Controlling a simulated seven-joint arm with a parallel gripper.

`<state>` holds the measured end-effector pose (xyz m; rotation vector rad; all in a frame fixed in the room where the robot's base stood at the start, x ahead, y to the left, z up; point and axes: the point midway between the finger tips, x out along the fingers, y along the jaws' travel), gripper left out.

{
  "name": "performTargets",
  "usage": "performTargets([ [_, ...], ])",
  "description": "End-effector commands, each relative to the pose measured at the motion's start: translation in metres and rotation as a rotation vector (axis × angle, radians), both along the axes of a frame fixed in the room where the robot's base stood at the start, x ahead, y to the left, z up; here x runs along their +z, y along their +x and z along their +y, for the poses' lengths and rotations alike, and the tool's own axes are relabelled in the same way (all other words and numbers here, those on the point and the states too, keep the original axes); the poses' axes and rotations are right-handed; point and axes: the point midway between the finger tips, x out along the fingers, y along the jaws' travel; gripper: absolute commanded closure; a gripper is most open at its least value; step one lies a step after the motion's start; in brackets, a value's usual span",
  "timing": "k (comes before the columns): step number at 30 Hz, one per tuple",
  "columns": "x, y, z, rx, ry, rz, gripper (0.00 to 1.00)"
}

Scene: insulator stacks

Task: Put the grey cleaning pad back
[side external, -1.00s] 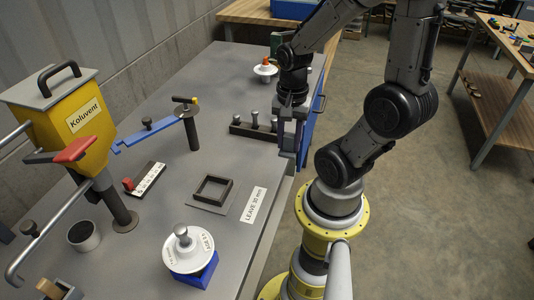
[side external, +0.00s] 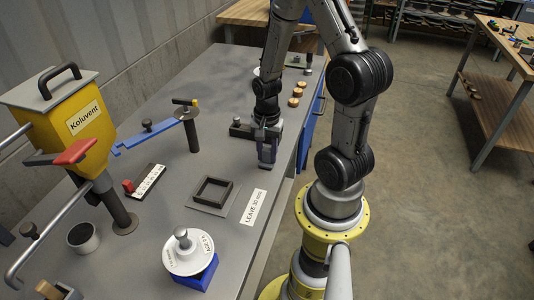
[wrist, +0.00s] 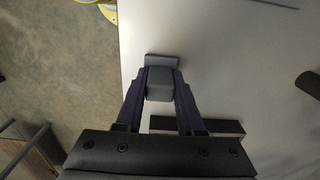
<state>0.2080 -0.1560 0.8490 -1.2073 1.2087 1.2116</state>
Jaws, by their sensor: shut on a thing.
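My gripper (side external: 267,165) is low over the near right part of the grey table, close to its right edge. In the wrist view its two dark purple fingers (wrist: 160,90) are shut on a grey block, the grey cleaning pad (wrist: 160,80). A wider grey part of the pad (wrist: 163,59) shows beyond the fingertips. In the side view the fingers mostly hide the pad. I cannot tell whether the pad touches the table.
A dark peg rack (side external: 240,130) stands just behind my gripper, partly hidden. A square dark frame (side external: 212,190) and a "LEAVE 30 mm" label (side external: 254,206) lie nearer. A white disc (side external: 188,255) sits on a blue block. Several brown discs (side external: 298,92) lie farther back.

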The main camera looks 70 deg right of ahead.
Motion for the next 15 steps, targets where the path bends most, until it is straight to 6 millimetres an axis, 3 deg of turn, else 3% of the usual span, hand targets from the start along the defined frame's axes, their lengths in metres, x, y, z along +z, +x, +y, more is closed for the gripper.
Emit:
performTargets([
  [12, -0.0049, 0.0003, -0.0002, 0.000, -0.001, -0.001, 1.00],
  [13, -0.0052, 0.0002, -0.0002, 0.000, -0.001, -0.001, 0.61],
  [15, -0.0049, 0.0003, -0.0003, 0.000, -0.001, -0.001, 0.49],
])
